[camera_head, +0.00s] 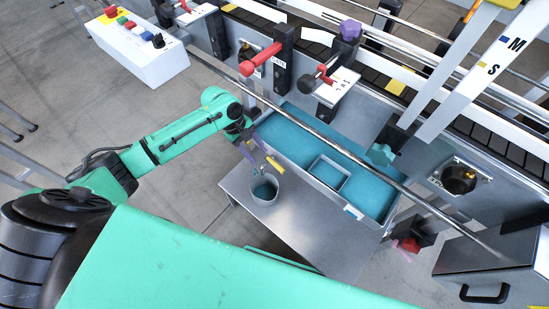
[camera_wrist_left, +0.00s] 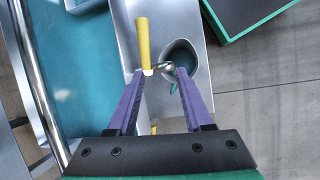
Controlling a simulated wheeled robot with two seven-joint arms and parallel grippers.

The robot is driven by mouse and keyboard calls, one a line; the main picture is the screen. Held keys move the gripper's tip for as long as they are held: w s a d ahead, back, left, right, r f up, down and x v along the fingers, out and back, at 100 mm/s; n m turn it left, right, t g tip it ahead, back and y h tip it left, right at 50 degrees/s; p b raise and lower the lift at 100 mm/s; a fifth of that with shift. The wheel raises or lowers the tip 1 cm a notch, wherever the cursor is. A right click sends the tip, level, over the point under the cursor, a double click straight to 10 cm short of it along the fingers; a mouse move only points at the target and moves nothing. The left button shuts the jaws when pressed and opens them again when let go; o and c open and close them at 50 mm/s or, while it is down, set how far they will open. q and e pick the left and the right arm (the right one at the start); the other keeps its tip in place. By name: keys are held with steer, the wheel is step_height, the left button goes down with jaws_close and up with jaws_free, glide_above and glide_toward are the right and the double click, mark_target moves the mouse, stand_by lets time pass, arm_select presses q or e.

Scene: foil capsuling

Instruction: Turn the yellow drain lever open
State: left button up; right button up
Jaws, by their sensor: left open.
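The yellow drain lever (camera_head: 275,165) shows just below and right of my left gripper (camera_head: 258,155) in the head view, above a grey cup. In the left wrist view the lever (camera_wrist_left: 143,42) points away from me, its near end by the left fingertip. A short metal piece reaches from that end into the space between the fingertips of my left gripper (camera_wrist_left: 161,73). The purple fingers are apart, and I cannot tell whether they touch the lever. The drain outlet is mostly hidden. My right gripper is not in view.
The grey cup (camera_head: 264,196), with teal inside, stands on a metal shelf (camera_head: 312,222) below the teal-floored basin (camera_head: 287,137). A long steel rail (camera_head: 322,143) crosses above the basin. A red-handled lever (camera_head: 262,59) stands farther back. A button box (camera_head: 140,50) is at upper left.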

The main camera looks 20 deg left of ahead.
mark_target(276, 164)
arm_select(q)
steer(key=d, duration=0.5)
steer(key=shift+w, duration=0.1)
steer(key=shift+x, duration=0.9)
steer(key=shift+f, duration=0.6)
jaws_close()
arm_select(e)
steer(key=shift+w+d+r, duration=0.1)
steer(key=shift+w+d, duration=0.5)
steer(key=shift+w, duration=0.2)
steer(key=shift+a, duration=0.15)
